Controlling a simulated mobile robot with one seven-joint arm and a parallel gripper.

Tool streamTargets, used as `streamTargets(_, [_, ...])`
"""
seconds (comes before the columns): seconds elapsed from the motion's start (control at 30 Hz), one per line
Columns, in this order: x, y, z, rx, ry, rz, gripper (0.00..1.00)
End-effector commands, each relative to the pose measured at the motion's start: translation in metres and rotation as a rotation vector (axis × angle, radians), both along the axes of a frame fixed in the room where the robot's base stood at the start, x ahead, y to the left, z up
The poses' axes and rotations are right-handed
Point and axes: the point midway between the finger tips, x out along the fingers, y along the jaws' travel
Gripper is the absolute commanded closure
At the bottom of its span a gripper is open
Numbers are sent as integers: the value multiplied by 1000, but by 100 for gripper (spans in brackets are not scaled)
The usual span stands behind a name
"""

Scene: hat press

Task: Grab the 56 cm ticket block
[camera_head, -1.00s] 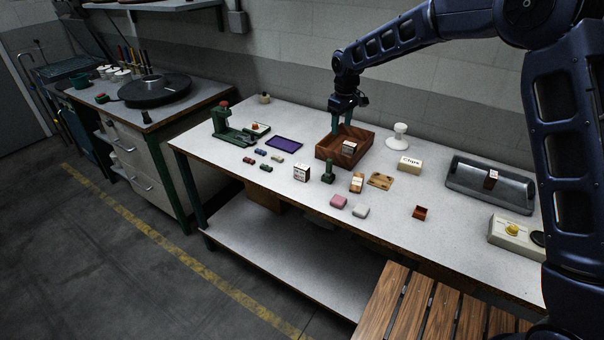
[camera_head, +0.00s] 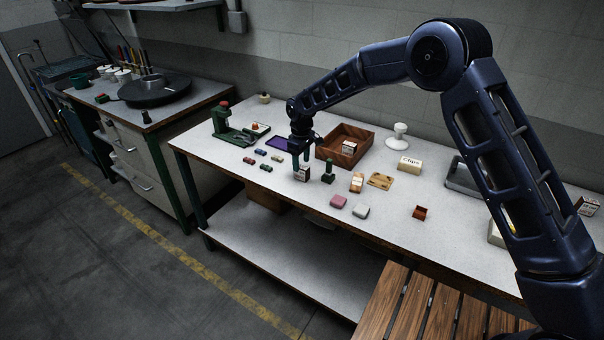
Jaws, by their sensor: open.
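Several small labelled blocks are in view, and their printed sizes are too small to read, so I cannot tell which is the 56 cm ticket block. One white and dark red block (camera_head: 302,174) stands on the bench directly below my gripper. Another block (camera_head: 349,147) is in the wooden tray (camera_head: 331,153), and an orange and white block (camera_head: 357,182) stands to the right. My gripper (camera_head: 301,161) is open, fingers pointing down, at the top of the white and dark red block. I cannot tell whether the fingers touch it.
A dark green stamp-like piece (camera_head: 328,173) stands close to the right of the gripper. A purple pad (camera_head: 281,143) lies behind left, and a green press (camera_head: 229,125) further left. Pink (camera_head: 338,201) and white (camera_head: 360,211) pieces lie in front.

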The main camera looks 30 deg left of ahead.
Motion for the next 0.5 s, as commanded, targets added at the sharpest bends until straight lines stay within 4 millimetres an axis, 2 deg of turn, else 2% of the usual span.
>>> streamTargets(0.17, [1, 0, -10, 0, -1, 0, 45])
streamTargets(0.5, [5, 0, -50, 1, -1, 0, 45])
